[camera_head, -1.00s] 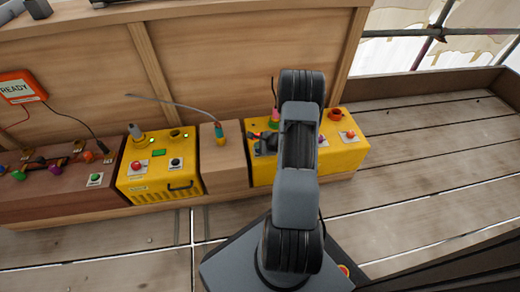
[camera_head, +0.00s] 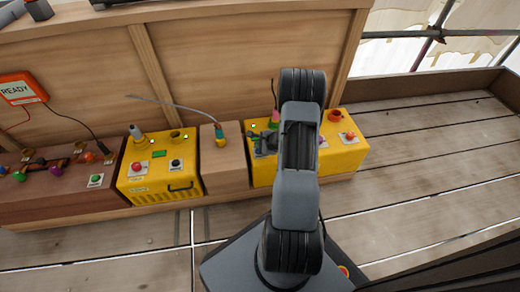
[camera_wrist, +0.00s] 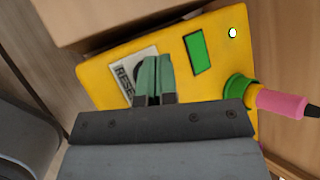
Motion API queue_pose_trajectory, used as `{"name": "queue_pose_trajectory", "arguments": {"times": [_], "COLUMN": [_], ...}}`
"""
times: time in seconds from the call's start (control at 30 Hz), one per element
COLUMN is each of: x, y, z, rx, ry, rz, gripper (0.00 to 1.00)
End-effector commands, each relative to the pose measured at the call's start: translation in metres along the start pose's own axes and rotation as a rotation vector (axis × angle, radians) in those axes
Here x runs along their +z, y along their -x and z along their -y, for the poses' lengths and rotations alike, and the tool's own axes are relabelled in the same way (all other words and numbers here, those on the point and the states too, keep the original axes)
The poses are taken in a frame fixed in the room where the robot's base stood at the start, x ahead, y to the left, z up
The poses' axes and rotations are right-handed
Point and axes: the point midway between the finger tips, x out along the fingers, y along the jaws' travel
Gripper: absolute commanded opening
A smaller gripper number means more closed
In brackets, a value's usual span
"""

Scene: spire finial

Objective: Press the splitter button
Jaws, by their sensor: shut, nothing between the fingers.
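My gripper (camera_wrist: 153,62) is shut and empty. In the wrist view its green fingertips are over a pale plate (camera_wrist: 122,72) with lettering that starts "RES", on a yellow box (camera_wrist: 96,88). A dark round part, seemingly a button, shows beside the fingers and is partly hidden by them; I cannot tell whether they touch it. In the head view this right yellow box (camera_head: 345,154) is partly hidden by my arm, and my gripper (camera_head: 262,146) is over its left part. No label reading "splitter" is legible.
The wrist view shows a green panel (camera_wrist: 198,53), a lit lamp (camera_wrist: 233,33) and a pink plug (camera_wrist: 280,103) in a green socket. Another yellow box (camera_head: 150,186) with red and black buttons stands left, beyond a wooden block (camera_head: 222,172). An orange READY display (camera_head: 20,88) is at far left.

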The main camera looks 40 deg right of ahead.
Motion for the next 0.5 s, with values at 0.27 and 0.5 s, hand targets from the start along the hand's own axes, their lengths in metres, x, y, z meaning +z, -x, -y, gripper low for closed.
{"name": "queue_pose_trajectory", "arguments": {"times": [0.27, 0.5], "x": [0.0007, 0.0033], "y": [0.0010, 0.0046], "z": [0.0007, 0.0035], "rx": [0.000, -0.001], "ry": [-0.001, -0.001], "rz": [0.000, 0.000], "gripper": [0.00, 0.00]}}
